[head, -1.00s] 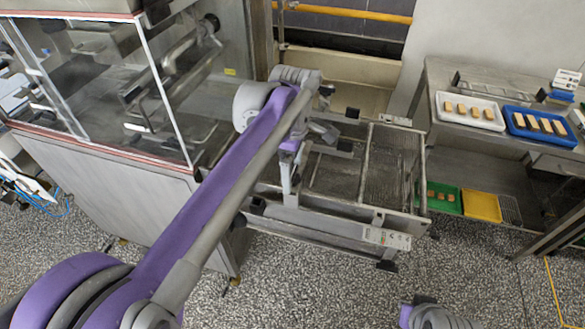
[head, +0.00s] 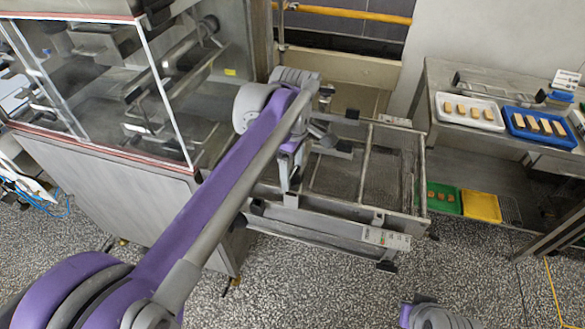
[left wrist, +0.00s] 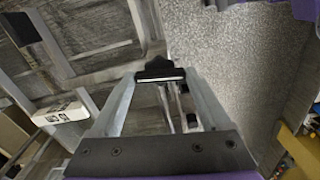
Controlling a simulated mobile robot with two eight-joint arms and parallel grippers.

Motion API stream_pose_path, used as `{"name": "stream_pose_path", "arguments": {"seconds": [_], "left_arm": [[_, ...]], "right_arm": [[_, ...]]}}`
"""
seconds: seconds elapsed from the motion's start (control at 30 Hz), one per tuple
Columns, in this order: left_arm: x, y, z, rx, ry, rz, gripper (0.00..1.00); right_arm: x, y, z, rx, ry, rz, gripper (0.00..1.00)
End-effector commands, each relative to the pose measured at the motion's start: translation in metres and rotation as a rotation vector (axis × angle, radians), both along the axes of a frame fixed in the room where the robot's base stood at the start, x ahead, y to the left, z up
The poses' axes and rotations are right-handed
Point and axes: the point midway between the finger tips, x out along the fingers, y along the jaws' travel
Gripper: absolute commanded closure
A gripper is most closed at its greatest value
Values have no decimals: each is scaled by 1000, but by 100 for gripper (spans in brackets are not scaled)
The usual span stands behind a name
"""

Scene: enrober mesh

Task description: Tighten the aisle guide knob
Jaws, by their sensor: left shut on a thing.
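My left gripper (head: 291,190) reaches down over the near rail of the mesh conveyor frame (head: 330,215) in the head view. In the left wrist view its two grey fingers (left wrist: 160,80) are closed in on a dark knob (left wrist: 158,66) at their tips. The knob's lower part is hidden behind the fingers, and in the head view my wrist and gripper cover it. My right gripper is not in view; only a purple and grey part of my right arm shows at the bottom edge.
The enrober cabinet (head: 120,190) with clear panels stands to the left. At the right a steel table (head: 440,80) bears a white tray (head: 442,100) and a blue tray (head: 513,132) of bars. Green (head: 432,203) and yellow (head: 480,206) trays lie below. The speckled floor in front is clear.

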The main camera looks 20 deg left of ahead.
Motion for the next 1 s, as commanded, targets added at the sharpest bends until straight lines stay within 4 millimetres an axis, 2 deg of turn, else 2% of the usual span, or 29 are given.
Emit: {"name": "stream_pose_path", "arguments": {"seconds": [1.0], "left_arm": [[0,0,1,0,0,-948,76]], "right_arm": [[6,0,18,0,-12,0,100]]}}
